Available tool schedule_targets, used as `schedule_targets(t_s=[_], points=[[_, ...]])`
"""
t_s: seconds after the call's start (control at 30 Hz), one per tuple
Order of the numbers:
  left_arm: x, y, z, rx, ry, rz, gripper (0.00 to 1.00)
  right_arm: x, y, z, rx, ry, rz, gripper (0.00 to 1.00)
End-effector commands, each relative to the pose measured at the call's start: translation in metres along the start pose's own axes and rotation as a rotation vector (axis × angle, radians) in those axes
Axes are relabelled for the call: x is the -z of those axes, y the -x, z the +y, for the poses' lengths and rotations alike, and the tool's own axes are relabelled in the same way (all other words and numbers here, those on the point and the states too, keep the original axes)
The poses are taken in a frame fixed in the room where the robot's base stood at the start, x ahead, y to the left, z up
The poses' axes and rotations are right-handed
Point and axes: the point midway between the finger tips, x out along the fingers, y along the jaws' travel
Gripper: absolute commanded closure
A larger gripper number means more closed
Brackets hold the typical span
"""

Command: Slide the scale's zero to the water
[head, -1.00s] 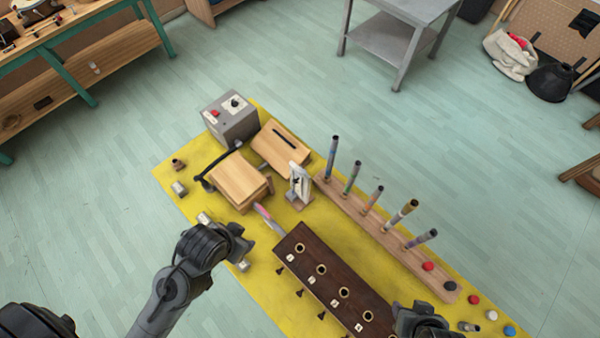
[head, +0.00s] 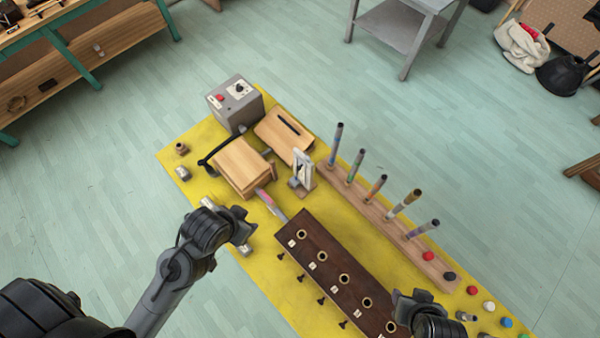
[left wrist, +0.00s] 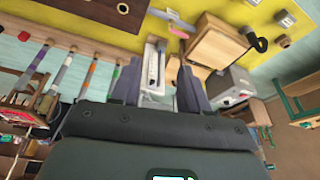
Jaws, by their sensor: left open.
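The scale is a white upright plate on a small wooden stand (head: 301,184), between the wooden boxes and the row of tubes. It also shows in the left wrist view (left wrist: 153,66), seen beyond my fingers; its markings, zero and water level are too small to read. My left gripper (head: 248,232) is to the lower left of the scale, apart from it in the head view. In the left wrist view its two fingers (left wrist: 158,72) are spread with nothing held between them. My right gripper (head: 408,302) is by the dark block's lower right end; its fingers are unclear.
A dark block with holes (head: 324,262) and a pink-tipped strip (head: 266,200) lie near the scale. A rack (head: 385,222) holds several upright tubes. Wooden boxes (head: 242,165) and a grey box (head: 236,104) stand behind, all on a yellow table (head: 190,150).

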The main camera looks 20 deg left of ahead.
Motion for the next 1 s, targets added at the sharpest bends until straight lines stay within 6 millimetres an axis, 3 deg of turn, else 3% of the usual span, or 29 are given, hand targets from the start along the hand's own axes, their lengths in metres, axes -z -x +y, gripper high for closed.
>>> schedule_targets(t_s=[0.17,0.33,0.53,0.67,0.8,1.0], points=[[0.030,0.000,0.001,-0.006,0.028,0.161,0.55,0.000,0.000,-0.001,0.003,-0.004,0.001,0.57],[0.074,-0.012,0.004,-0.029,0.054,0.426,0.55,0.000,-0.001,-0.001,0.004,-0.004,0.001,0.57],[0.110,-0.056,0.004,-0.090,0.047,0.783,0.55,-0.010,-0.034,-0.002,0.003,-0.004,0.004,0.57],[0.115,-0.095,0.002,-0.156,0.022,0.999,0.55,-0.022,-0.071,-0.003,0.001,-0.002,0.003,0.57],[0.105,-0.146,-0.007,-0.229,-0.024,1.187,0.55,-0.039,-0.121,-0.004,-0.002,0.003,-0.001,0.57],[0.087,-0.211,-0.027,-0.242,-0.085,1.236,0.55,-0.056,-0.172,-0.005,-0.004,0.005,-0.005,0.57]])
